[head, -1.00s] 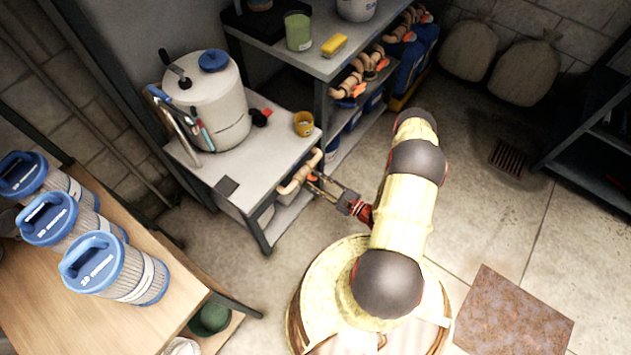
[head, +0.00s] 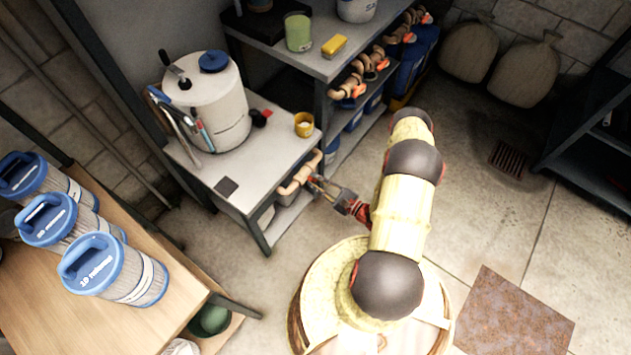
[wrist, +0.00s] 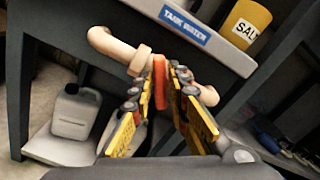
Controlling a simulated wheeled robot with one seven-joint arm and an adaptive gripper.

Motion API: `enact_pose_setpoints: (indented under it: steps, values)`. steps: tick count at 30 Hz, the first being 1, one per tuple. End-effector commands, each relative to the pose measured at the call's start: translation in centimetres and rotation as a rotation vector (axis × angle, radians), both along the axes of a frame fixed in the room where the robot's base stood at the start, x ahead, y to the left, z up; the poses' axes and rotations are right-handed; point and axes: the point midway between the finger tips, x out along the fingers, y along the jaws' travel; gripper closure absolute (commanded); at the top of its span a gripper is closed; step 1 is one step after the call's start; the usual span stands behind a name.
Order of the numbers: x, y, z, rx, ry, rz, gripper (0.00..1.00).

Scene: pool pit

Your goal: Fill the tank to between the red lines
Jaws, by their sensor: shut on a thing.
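The white tank (head: 222,105) with a blue cap stands upright on the grey table in the head view. I cannot make out red lines or the water level. A beige pipe (head: 301,173) runs at the table's front edge; it shows closer in the wrist view (wrist: 107,43), below a blue "TANK WATER" label (wrist: 186,25). A red-orange valve handle (wrist: 159,82) sits on this pipe. My gripper (wrist: 166,80) is shut on the handle, one finger on each side. The fingers hide part of it. In the head view my gripper (head: 322,186) is at the pipe.
A yellow salt cup (head: 304,125) stands near the table edge (head: 250,190), above the pipe. Shelves with several similar pipes (head: 352,88) stand behind. A white jug (wrist: 73,112) is under the table. Blue-capped filters (head: 115,270) stand on the wooden table at left. The floor at right is mostly clear.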

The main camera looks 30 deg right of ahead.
Motion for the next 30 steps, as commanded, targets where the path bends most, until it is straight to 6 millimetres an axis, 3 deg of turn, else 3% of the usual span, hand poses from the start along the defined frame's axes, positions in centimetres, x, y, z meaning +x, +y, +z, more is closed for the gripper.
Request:
enact_pose_setpoints:
  steps: [14, 30]
  values:
    - [0.01, -0.02, -0.05, 0.048, 0.018, 0.001, 1.00]
    - [0.07, -0.23, 0.00, 0.385, 0.141, 0.000, 1.00]
